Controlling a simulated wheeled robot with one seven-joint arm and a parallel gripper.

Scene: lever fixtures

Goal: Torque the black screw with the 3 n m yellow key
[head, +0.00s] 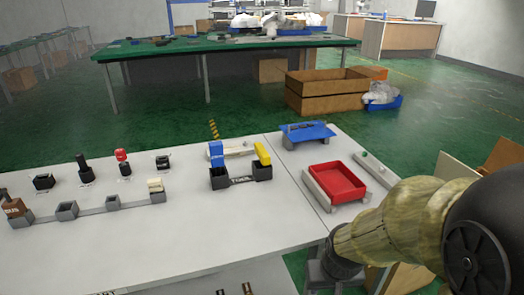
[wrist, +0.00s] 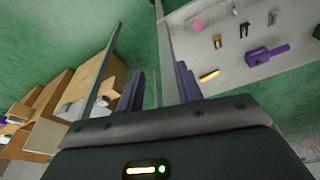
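The yellow key (head: 262,154) stands upright in a black holder (head: 262,173) near the right of the white table. A blue key (head: 217,155) stands in the holder beside it. A tall black piece (head: 82,164), which looks like the black screw, stands at the left of the table, though its details are too small to be sure. My gripper (wrist: 160,88) is open and empty in the wrist view, its two dark fingers apart. It is away from the keys, and its fingers cannot be made out in the head view.
A red-topped piece (head: 122,157) and several grey and black blocks stand on the white table. A red tray (head: 337,184) and a blue stand (head: 306,132) are on the right table. The wrist view shows a purple tool (wrist: 267,54) and a small yellow item (wrist: 209,76).

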